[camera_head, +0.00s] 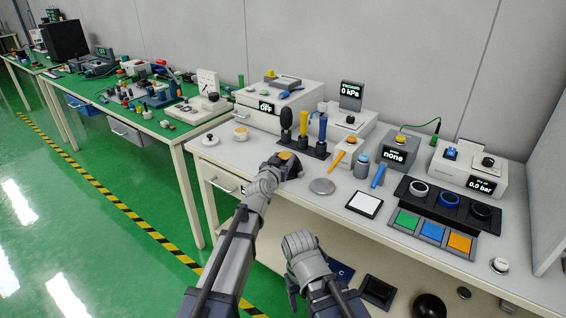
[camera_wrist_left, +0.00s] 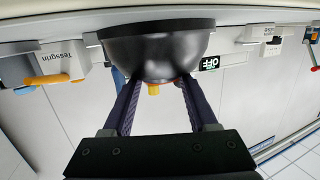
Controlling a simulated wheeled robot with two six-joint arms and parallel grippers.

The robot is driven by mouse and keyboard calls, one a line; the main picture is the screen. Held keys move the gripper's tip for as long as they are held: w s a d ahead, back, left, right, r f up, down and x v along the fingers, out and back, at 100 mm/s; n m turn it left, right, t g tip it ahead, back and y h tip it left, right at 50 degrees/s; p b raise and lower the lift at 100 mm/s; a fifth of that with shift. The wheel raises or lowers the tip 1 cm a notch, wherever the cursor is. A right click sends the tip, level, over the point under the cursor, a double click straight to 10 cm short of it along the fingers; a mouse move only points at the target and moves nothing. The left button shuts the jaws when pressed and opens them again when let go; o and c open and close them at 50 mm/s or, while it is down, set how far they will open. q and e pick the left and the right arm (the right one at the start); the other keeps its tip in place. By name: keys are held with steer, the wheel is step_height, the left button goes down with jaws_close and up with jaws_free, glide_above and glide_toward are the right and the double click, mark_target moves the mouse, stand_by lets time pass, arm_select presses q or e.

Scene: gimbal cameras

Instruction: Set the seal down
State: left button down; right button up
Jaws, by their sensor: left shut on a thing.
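My left gripper (camera_head: 287,166) is low over the front of the white bench, left of a grey disc (camera_head: 322,186). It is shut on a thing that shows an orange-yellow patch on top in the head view. In the left wrist view, which is upside down, a black dome (camera_wrist_left: 155,52) with a small yellow part lies between the two fingers (camera_wrist_left: 158,105). I take this dome to be the seal. Its flat side faces the bench top; I cannot tell whether it touches.
Behind the gripper, a dark rack (camera_head: 304,149) holds upright tools. A framed white pad (camera_head: 364,204) lies to the right. Beyond it are coloured pads (camera_head: 432,231) and a dark tray (camera_head: 405,188) with round pieces. Boxes with displays line the back. Bare bench surrounds the disc.

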arm_select(q)
steer(key=shift+s+f+b, duration=0.1)
steer(key=shift+f+b, duration=0.3)
steer(key=shift+b, duration=0.05)
steer(key=shift+c, duration=1.9)
jaws_free()
steer(key=shift+o, duration=0.7)
steer(key=shift+r, duration=0.1)
steer(key=shift+o, duration=0.3)
steer(key=shift+r+p, duration=0.25)
steer(key=shift+p, duration=0.15)
steer(key=p+v, duration=0.2)
steer(key=v, duration=1)
